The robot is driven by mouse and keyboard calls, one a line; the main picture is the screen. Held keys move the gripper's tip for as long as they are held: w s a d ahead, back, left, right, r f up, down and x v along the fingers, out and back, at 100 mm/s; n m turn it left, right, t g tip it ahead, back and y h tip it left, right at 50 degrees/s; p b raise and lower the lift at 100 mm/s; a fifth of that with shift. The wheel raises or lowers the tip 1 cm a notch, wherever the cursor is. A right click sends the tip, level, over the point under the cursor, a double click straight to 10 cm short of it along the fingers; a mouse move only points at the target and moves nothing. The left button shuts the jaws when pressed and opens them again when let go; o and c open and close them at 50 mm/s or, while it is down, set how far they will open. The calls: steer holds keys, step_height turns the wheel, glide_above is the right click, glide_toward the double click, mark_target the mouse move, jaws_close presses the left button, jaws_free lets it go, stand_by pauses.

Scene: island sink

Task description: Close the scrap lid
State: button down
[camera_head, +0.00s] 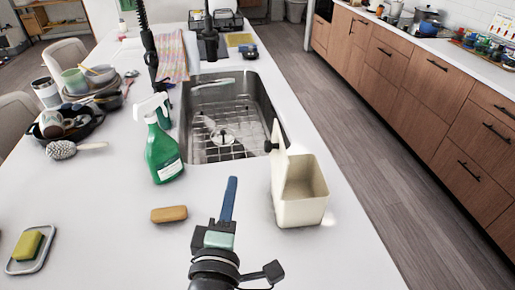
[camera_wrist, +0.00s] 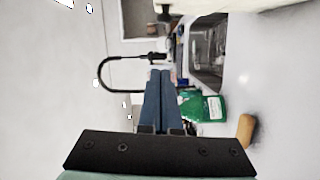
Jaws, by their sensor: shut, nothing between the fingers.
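The cream scrap bin (camera_head: 303,209) stands on the counter to the right of the sink's near corner. Its lid (camera_head: 279,167) is open and stands upright along the bin's left side, with a dark knob on its upper part. My gripper (camera_head: 231,182) is shut and empty, with its blue fingers held together. It is to the left of the bin, apart from it and the lid. The fingers also show in the wrist view (camera_wrist: 160,76). There, a cream surface (camera_wrist: 190,6) at the top edge looks like part of the bin.
A green spray bottle (camera_head: 164,155) and a brown soap bar (camera_head: 169,214) are left of my gripper. The sink (camera_head: 185,135) with a wire rack lies ahead. A sponge on a dish (camera_head: 27,247) is at the near left. The counter right of my gripper is clear up to the bin.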

steer(key=w+d+f+p, duration=0.1)
steer(key=w+d+p, duration=0.3)
steer(key=w, duration=0.6)
steer(key=shift+w+d, duration=0.2)
steer(key=shift+d, duration=0.15)
steer(key=shift+r+p, duration=0.15)
steer(key=shift+p, duration=0.25)
